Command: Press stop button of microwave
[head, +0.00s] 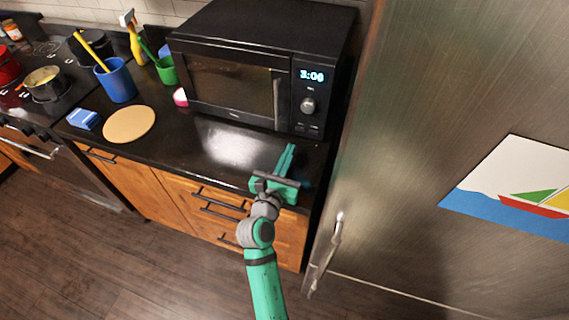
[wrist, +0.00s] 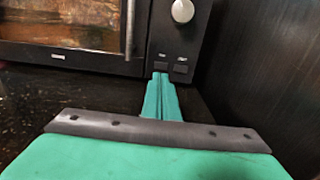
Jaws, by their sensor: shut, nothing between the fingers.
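The black microwave (head: 232,80) stands on the dark counter against the wall, its door closed. Its control panel on the right has a lit display (head: 312,76) reading about 3:06, a round knob (head: 308,106) and small buttons below the knob. In the wrist view two dark buttons sit side by side, a left button (wrist: 161,66) and a right button (wrist: 181,69); their labels are too small to read. My green gripper (head: 290,149) is shut and empty, low over the counter in front of the panel. In the wrist view its fingertips (wrist: 160,76) appear just below the left button; contact cannot be told.
A tall steel fridge (head: 430,130) stands close on the right. A round board (head: 129,124), a blue sponge (head: 84,119), a blue cup (head: 116,80) and a green cup (head: 167,69) are on the left. The counter before the microwave door is clear.

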